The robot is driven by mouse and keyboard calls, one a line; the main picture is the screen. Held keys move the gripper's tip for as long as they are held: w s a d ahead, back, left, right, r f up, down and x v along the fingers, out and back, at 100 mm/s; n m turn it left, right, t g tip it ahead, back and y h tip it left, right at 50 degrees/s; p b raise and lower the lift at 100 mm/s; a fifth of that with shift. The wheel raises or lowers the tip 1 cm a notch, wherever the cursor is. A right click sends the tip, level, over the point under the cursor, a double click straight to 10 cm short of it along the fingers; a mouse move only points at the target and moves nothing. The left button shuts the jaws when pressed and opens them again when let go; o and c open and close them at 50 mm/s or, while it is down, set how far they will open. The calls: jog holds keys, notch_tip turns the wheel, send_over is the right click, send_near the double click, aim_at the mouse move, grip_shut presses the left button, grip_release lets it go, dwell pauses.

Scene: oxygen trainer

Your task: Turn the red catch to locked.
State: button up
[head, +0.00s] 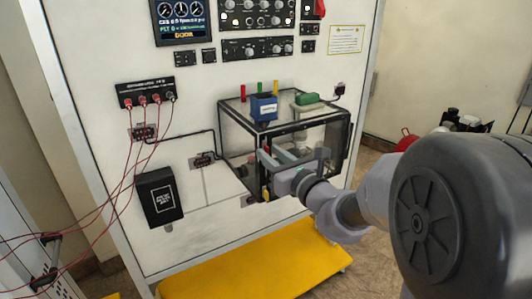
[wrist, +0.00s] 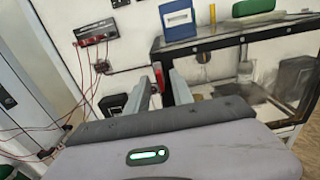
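The red catch (wrist: 158,76) shows in the wrist view as a small upright red piece by the left front edge of the clear-walled box (wrist: 225,40). It lies between my gripper's two fingertips (wrist: 161,84) in the picture. The fingers are apart, so my gripper is open; I cannot tell whether either touches the catch. In the head view my gripper (head: 280,160) is in front of the dark-framed box (head: 240,148).
On the box top are a blue container (head: 264,107) and a green item (head: 307,99). A black box (head: 159,196) is on the white panel (head: 110,75) to the left. Red cables (head: 128,165) hang at left. A yellow platform (head: 245,265) lies below.

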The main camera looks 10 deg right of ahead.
grip_shut()
jog(key=shift+r+m+p, duration=0.1)
jog(key=shift+m+p, duration=0.2)
jog(key=shift+p, duration=0.05)
jog(key=m+p, duration=0.5)
jog(key=p, duration=0.1)
jog(key=m+p, duration=1.2)
jog(key=shift+w+d+f, duration=0.1)
jog(key=shift+d+f, duration=0.25)
jog(key=shift+f+m+p, duration=0.1)
jog(key=shift+m+p, duration=0.2)
grip_release()
